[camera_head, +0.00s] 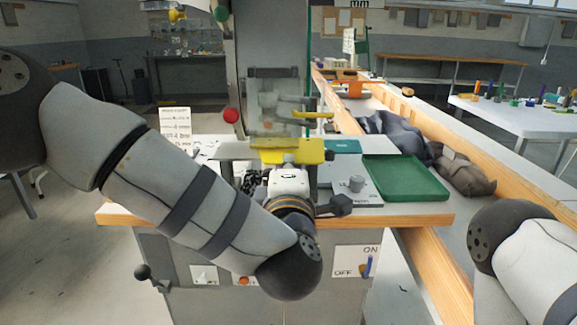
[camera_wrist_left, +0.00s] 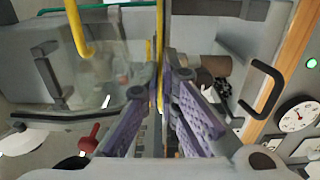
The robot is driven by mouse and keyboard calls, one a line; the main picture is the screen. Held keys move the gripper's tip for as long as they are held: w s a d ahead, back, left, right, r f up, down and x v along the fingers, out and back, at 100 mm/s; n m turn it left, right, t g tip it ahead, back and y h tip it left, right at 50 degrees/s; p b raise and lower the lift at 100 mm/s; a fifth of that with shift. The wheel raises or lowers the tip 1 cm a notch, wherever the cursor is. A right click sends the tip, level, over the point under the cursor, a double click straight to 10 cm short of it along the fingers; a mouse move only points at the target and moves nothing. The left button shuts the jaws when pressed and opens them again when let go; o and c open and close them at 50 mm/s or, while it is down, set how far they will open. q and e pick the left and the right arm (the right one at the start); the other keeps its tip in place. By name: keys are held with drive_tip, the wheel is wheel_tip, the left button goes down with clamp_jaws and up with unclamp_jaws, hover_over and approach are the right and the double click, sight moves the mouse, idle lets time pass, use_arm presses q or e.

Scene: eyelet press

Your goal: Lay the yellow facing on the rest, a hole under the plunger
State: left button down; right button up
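The yellow facing (camera_head: 292,152) is at the front of the press (camera_head: 272,45), just beyond my left wrist in the head view. In the left wrist view the facing (camera_wrist_left: 160,55) shows nearly edge-on as a thin yellow strip between the purple finger pads. My left gripper (camera_head: 289,170) is shut on it, its fingers (camera_wrist_left: 161,88) close together. A clear guard (camera_head: 272,105) with a yellow handle (camera_head: 313,115) stands above and behind the facing. The plunger, the rest and the facing's holes cannot be made out. My right gripper is out of view; only its arm shows at lower right.
A red knob (camera_head: 231,116) sticks out left of the guard. A dial gauge (camera_wrist_left: 297,117) and black handle (camera_wrist_left: 262,90) show in the wrist view.

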use_arm(q)
drive_tip(key=c, duration=1.7)
unclamp_jaws()
drive_tip(key=shift+s, duration=3.55)
